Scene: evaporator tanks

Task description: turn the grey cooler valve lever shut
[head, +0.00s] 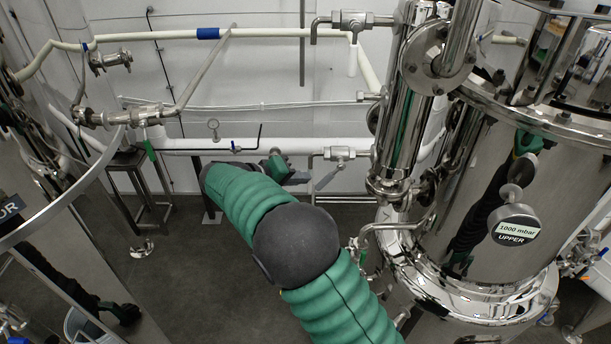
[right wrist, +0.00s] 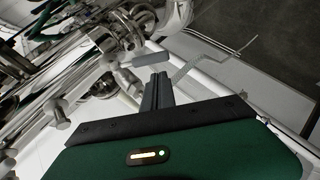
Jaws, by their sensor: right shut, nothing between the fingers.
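The grey cooler valve lever (head: 328,178) hangs down and to the left from a metal valve (head: 340,153) on a short pipe left of the large steel tank. My right gripper (head: 298,179) is just left of the lever, its fingers pointing right toward it. In the right wrist view its fingers (right wrist: 157,92) are shut together and empty. A grey handle-like piece (right wrist: 146,60) shows just beyond the fingertips there; I cannot tell whether they touch it. My left gripper is not in view.
The steel tank (head: 487,200) with a black gauge (head: 516,226) fills the right side. Another valve with a white handle (head: 353,60) is above. White pipes (head: 215,143) run along the wall. A dark stool-like stand (head: 148,190) is at the left.

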